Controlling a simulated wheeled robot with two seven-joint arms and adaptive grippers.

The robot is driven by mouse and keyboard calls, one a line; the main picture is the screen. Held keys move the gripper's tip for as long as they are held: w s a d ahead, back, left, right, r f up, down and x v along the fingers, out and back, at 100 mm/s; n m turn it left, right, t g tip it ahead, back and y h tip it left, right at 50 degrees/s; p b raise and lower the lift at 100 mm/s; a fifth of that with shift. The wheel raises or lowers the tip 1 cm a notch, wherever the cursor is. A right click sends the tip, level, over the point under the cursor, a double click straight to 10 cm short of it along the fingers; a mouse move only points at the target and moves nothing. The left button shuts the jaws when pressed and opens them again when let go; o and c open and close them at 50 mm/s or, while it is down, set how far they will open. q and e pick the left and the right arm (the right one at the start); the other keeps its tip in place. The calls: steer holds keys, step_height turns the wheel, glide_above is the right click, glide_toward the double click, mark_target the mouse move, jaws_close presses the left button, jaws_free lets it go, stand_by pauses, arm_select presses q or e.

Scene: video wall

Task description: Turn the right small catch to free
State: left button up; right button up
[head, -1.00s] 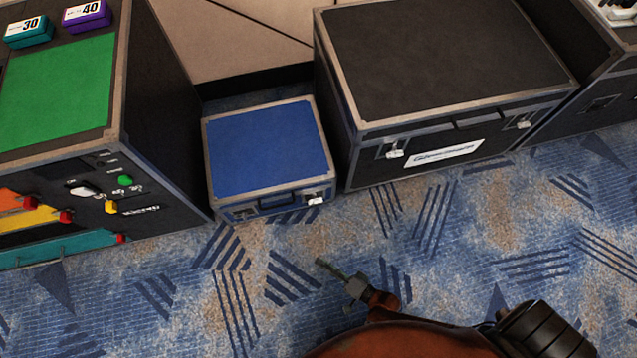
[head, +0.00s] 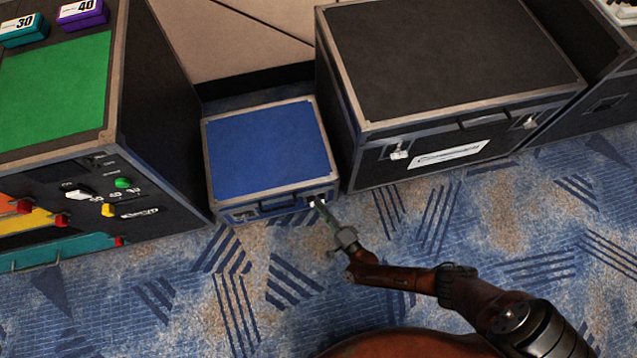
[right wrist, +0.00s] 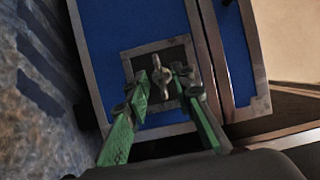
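The small blue case (head: 268,150) stands on the carpet with its front toward me. The right small catch (head: 317,199) is at the right end of its front, partly hidden by my gripper in the head view. In the right wrist view the catch (right wrist: 161,76) is a metal wing-shaped piece on a square plate. My right gripper (head: 324,211) is at the catch. In the wrist view its green fingers (right wrist: 166,86) are apart, one on each side of the catch; I cannot tell whether they touch it. My left gripper is not in view.
A large black case (head: 445,60) with its own catches stands close on the right. A black console (head: 160,110) with a green panel (head: 58,90) and coloured knobs stands on the left. The carpet (head: 250,290) in front is free.

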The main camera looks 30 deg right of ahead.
steer(key=shift+w, duration=0.3)
steer(key=shift+c, duration=0.5)
jaws_close()
